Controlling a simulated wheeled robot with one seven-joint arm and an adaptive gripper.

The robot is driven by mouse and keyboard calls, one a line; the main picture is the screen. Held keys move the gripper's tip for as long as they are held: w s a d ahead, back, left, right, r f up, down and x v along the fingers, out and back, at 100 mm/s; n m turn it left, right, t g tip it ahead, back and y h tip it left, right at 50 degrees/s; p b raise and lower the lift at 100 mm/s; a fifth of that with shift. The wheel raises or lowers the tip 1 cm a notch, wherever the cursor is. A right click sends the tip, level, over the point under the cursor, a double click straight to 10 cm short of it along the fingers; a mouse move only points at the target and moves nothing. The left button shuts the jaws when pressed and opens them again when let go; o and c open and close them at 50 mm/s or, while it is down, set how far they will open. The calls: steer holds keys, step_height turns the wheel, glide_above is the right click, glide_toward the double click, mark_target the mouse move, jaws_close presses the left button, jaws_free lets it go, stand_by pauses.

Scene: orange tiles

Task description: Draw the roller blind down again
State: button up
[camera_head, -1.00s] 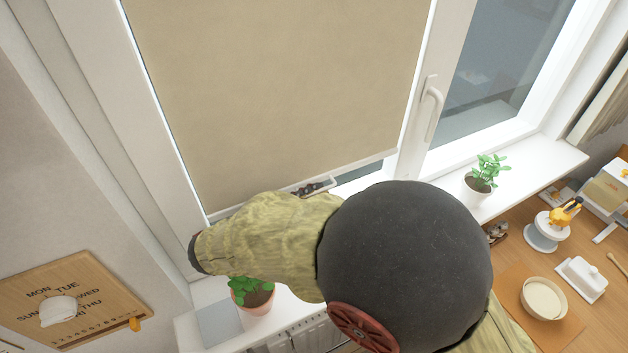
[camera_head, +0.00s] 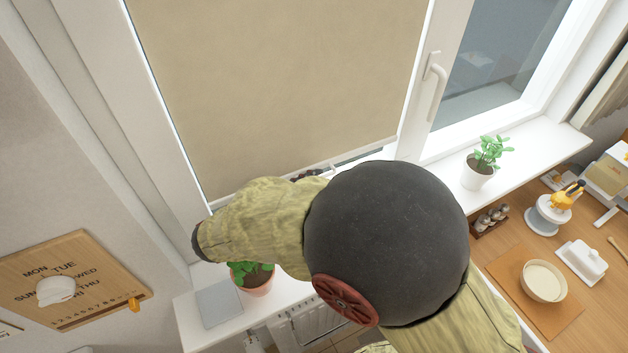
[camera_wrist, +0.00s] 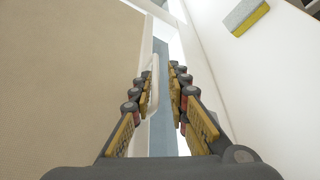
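The beige roller blind (camera_head: 280,85) hangs over most of the left window pane. Its pale bottom bar is close above the lower window frame, with a narrow strip of glass showing below it at the right. A small white pull handle (camera_wrist: 155,72) sticks out from the bar. In the wrist view my gripper (camera_wrist: 160,75) has its fingers apart, with the handle between them, close beside the left finger; a gap shows to the right finger. In the head view the fingertips (camera_head: 305,174) are mostly hidden behind my arm.
A white sill (camera_head: 445,165) runs below the windows, with a potted plant (camera_head: 482,165) at right and another (camera_head: 252,276) below my arm. A window handle (camera_head: 436,85) juts from the frame. A sponge (camera_wrist: 245,15) lies on the sill. A wooden counter holds several kitchen items.

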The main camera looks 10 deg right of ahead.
steer(key=v, duration=1.2)
steer(key=shift+r, duration=0.1)
steer(key=s+d+f+m+g+y, duration=0.2)
steer(key=s+d+f+g+y, duration=0.5)
steer(key=s+f, duration=0.25)
steer(key=s+d+r+m+t+y, duration=0.1)
steer(key=d+r+m+y, duration=0.1)
steer(key=d+r+m, duration=0.4)
steer(key=s+d+r+m+t+y, duration=0.1)
steer(key=s+d+r+m+y, duration=0.1)
steer(key=d+r+m, duration=0.4)
steer(key=d+r+y, duration=0.1)
steer(key=d, duration=0.2)
steer(key=shift+s+r+t, duration=0.25)
steer(key=shift+r+t, duration=0.1)
steer(key=shift+t, duration=0.05)
